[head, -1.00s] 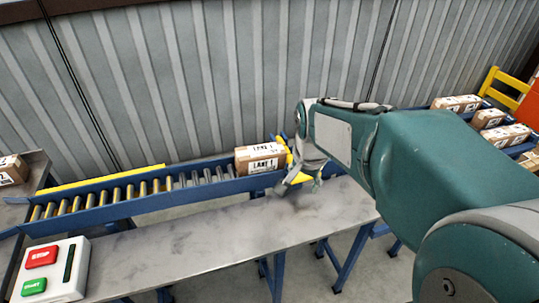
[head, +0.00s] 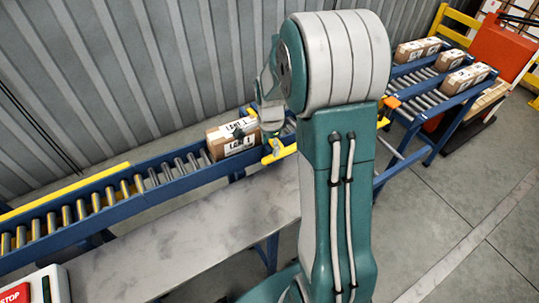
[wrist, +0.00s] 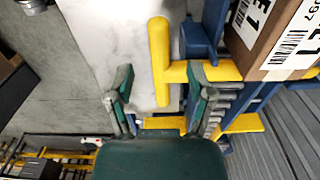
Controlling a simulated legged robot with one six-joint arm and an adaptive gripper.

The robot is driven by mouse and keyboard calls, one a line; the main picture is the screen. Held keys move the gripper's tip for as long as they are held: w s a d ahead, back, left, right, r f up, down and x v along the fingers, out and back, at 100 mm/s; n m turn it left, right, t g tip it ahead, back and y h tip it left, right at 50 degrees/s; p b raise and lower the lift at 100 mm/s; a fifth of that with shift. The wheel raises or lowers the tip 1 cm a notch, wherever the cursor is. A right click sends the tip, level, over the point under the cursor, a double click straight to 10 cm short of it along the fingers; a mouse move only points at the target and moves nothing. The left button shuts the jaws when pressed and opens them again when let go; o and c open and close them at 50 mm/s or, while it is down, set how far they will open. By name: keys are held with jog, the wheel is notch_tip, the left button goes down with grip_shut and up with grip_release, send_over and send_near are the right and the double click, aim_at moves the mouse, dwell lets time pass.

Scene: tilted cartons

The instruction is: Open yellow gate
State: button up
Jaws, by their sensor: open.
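The yellow gate (head: 280,153) crosses the roller conveyor just right of a "LANE 1" carton. In the wrist view its yellow T-shaped handle (wrist: 160,50) stands out over the grey table, with its bar (wrist: 226,70) running right to the carton. My gripper (wrist: 160,88) is open and empty. The handle's lower end appears between the two fingers, and the right fingertip overlaps the bar; whether they touch I cannot tell. In the head view my gripper (head: 268,118) is at the gate, partly hidden by my arm. The carton (head: 232,138) sits tilted on the rollers against the gate.
The blue conveyor (head: 110,198) runs along the corrugated wall. A bare grey table (head: 190,235) lies in front of it. A control box with a red stop button (head: 15,294) is at lower left. More cartons (head: 455,80) stand on rollers at upper right, near an orange machine (head: 495,45).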

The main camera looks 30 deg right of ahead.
aim_at(270, 156)
notch_tip(270, 156, down, 5)
jog(key=shift+a+f, duration=0.1)
dwell(0.3)
grip_shut()
